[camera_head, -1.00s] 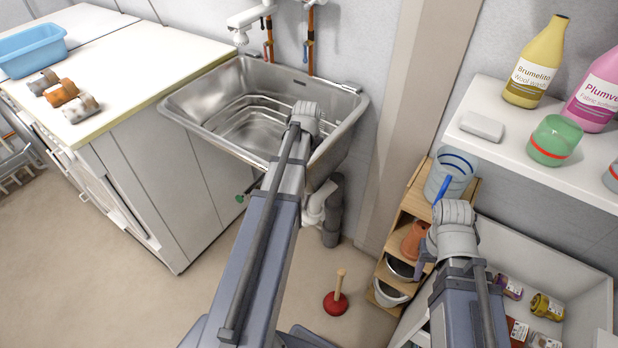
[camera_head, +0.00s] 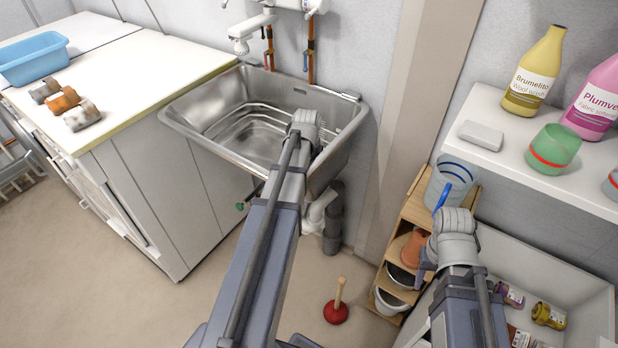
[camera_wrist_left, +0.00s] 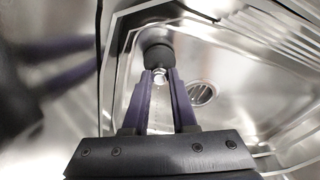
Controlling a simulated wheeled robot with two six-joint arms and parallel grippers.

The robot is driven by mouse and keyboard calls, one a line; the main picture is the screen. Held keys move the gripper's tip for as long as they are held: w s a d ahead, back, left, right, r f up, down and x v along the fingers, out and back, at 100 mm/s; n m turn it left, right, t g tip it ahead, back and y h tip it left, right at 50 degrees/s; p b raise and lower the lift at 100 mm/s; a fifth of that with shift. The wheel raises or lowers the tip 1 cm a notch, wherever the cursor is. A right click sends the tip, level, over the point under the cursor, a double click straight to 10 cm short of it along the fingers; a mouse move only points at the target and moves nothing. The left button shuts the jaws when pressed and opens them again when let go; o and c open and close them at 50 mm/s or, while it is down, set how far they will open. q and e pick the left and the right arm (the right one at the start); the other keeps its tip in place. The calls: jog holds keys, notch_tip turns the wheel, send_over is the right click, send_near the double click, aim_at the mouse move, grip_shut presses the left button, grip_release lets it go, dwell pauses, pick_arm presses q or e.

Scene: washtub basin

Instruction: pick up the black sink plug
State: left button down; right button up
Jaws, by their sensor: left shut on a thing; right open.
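The black sink plug (camera_wrist_left: 157,54) shows in the left wrist view, a dark round body with a small metal ring at its near end. My left gripper (camera_wrist_left: 160,76) is shut on that ring end, with the plug past the fingertips. The plug is over the steel basin (camera_wrist_left: 225,60); whether it touches the metal I cannot tell. In the head view the left wrist is over the basin's right part (camera_head: 215,105) and hides the plug and fingers. My right gripper (camera_head: 424,266) is open beside the wooden shelf, partly hidden by its own wrist.
The round drain (camera_wrist_left: 201,93) lies right of the fingers. A tap (camera_head: 245,35) hangs above the basin's back edge. A white counter (camera_head: 150,65) adjoins the basin on the left. A plunger (camera_head: 336,311) stands on the floor. A wall shelf (camera_head: 520,160) with bottles is at right.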

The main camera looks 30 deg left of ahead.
pick_arm(q)
notch_tip(320, 180, up, 10)
jog(key=p, duration=0.9)
pick_arm(e)
notch_tip(320, 180, up, 10)
jog(key=shift+f, duration=0.1)
